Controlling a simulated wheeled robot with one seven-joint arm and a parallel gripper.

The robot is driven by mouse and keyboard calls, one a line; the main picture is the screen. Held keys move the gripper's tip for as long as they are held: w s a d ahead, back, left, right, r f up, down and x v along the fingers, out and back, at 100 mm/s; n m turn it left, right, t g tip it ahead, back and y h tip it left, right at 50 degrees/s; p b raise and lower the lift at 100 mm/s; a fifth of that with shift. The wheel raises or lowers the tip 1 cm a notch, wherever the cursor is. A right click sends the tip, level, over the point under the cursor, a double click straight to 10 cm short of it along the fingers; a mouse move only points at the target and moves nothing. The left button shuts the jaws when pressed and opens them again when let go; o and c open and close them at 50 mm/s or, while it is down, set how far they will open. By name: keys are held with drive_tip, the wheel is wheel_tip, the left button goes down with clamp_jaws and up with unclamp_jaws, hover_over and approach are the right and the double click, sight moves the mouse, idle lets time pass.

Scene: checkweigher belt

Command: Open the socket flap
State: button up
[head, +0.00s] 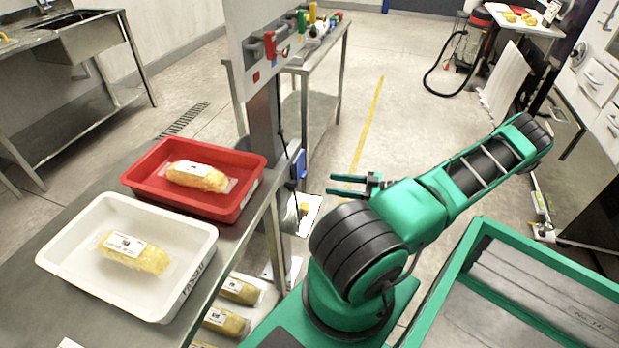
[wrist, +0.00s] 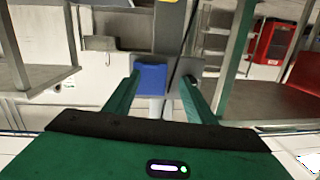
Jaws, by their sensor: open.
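The blue socket (head: 299,164) is on the side of the grey post, low beside the steel table. Its blue flap (wrist: 152,77) shows face-on in the wrist view; I cannot tell clearly whether it is shut. My gripper (head: 332,185) is open and empty, its two green fingers pointing left at the post, a short way right of the socket in the head view. In the wrist view my fingertips (wrist: 160,77) stand either side of the blue flap, with no contact visible.
The post (head: 264,115) carries a panel with a red-handled switch (head: 270,45) above. A red tray (head: 246,200) and a white tray (head: 60,256), each holding a packed yellow item, stand on the steel table at left. A dark cable (head: 281,120) hangs along the post.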

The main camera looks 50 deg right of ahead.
drive_tip(key=d+t, duration=0.1)
drive_tip(key=h, duration=0.1)
approach(302, 166)
drive_tip(key=w+a+f, duration=0.3)
drive_tip(key=w, duration=0.2)
drive_tip(key=shift+w+a, duration=0.15)
drive_tip(key=shift+w, duration=0.05)
drive_tip(key=shift+f, duration=0.1)
clamp_jaws()
drive_tip(key=shift+s, duration=0.1)
